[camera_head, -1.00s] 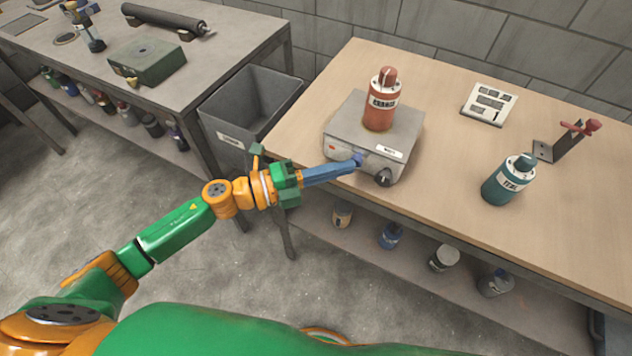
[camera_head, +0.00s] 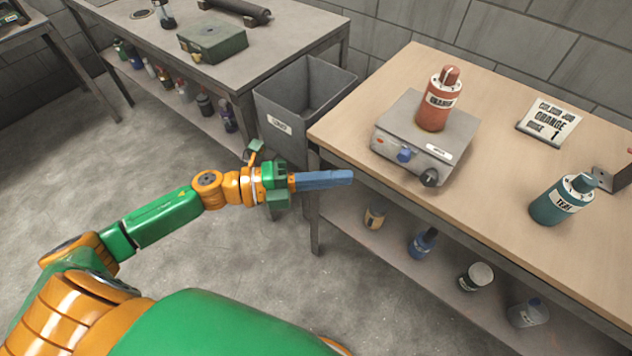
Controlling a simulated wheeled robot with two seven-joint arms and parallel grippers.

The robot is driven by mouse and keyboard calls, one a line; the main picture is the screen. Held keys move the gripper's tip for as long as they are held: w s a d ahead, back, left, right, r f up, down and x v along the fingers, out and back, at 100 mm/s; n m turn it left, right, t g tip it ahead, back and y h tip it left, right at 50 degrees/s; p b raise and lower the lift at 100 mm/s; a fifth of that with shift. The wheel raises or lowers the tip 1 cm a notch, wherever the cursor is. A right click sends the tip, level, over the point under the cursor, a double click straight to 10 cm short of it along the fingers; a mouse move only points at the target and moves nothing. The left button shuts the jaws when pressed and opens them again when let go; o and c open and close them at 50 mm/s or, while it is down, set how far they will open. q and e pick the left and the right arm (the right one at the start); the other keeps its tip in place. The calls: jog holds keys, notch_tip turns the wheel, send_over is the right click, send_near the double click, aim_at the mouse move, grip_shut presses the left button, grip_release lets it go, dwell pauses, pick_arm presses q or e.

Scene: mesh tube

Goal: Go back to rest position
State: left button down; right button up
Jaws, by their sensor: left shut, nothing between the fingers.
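My left gripper (camera_head: 325,179) is shut and empty, its blue fingers pointing right. It shows in front of the left front edge of the wooden table (camera_head: 500,220), to the left of the grey device (camera_head: 408,157), and apart from it. The grey device carries a blue button and a dark knob on its front. An orange bottle (camera_head: 437,102) labelled ORANGE stands upright on top of it. My right gripper is not in view.
A teal bottle (camera_head: 562,200) and a sign (camera_head: 549,121) reading COLOUR JOB ORANGE are on the table. A grey bin (camera_head: 300,105) stands left of it. Several containers sit on the lower shelf (camera_head: 395,235). The floor at left is clear.

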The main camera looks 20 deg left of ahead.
pick_arm(q)
jog(key=w+a+f+n+t+y+p, duration=0.1)
jog(key=w+a+f+n+t+y, duration=0.1)
jog(key=a+f+n+t+y, duration=0.3)
jog(key=w+a+f+n+t+y+p, duration=0.1)
jog(key=w+a+f+n+y+p, duration=0.15)
jog(key=a+n, duration=0.35)
jog(key=s+a+f+n+g+y+p, duration=0.1)
jog(key=s+a+f+n+y, duration=0.15)
jog(key=f, duration=0.25)
jog(key=s+a+f+n+g+y, duration=0.1)
jog(key=s+a+f+n+y, duration=0.1)
jog(key=f+n, duration=0.3)
jog(key=s+a+f+n+g+y+p, duration=0.1)
jog(key=s+a+f+n+y, duration=0.1)
jog(key=f, duration=0.4)
jog(key=s+d+f+n+g, duration=0.2)
jog(key=s+f+g, duration=0.1)
jog(key=s, duration=0.6)
jog(key=s+d+f+n+g+y+p, duration=0.1)
jog(key=s+d+f+n+g, duration=0.2)
jog(key=s+f, duration=0.3)
jog(key=s+d+f+n+g+y+p, duration=0.1)
jog(key=s+f+g, duration=0.3)
jog(key=s, duration=0.8)
jog(key=shift+s+d+f+n, duration=0.4)
jog(key=shift+d+f+n, duration=0.25)
jog(key=shift+d+n, duration=0.15)
jog(key=shift+w, duration=0.1)
